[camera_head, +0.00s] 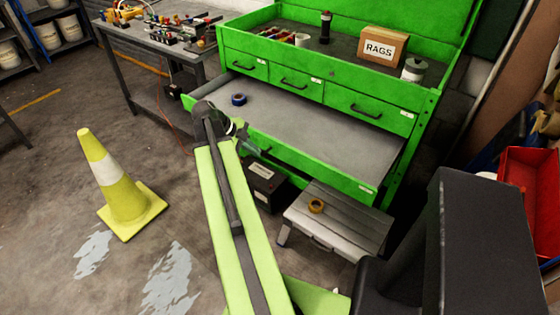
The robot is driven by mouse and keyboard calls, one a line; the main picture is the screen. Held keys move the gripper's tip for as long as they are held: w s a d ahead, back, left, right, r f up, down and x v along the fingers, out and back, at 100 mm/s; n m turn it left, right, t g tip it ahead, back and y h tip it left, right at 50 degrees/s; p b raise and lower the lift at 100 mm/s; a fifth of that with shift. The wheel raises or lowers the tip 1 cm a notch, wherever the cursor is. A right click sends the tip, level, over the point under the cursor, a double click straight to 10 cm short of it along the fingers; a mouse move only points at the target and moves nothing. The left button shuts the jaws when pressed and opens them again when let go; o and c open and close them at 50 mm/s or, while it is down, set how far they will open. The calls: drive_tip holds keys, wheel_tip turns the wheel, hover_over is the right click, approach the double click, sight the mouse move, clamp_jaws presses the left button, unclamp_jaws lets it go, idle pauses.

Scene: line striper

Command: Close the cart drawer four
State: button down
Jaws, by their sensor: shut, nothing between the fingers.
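The green tool cart (424,104) stands at the upper right, with small upper drawers shut in a row. Below them a wide drawer (330,130), taken as drawer four, is pulled far out. Its grey floor is bare except for a blue tape roll (239,99) near its left end. My gripper (254,149) is shut and empty, at the drawer's front panel toward its left part. My arm hides part of that panel, and I cannot tell whether the fingers touch it.
A yellow cone (121,190) stands left on open floor. A RAGS box (383,46) is on the cart top.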

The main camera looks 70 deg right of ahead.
drive_tip(key=s+d+m, duration=0.1)
drive_tip(key=s, duration=0.1)
drive_tip(key=b, duration=0.8)
approach(291, 162)
drive_tip(key=shift+x, duration=2.2)
drive_tip(key=shift+w, duration=0.1)
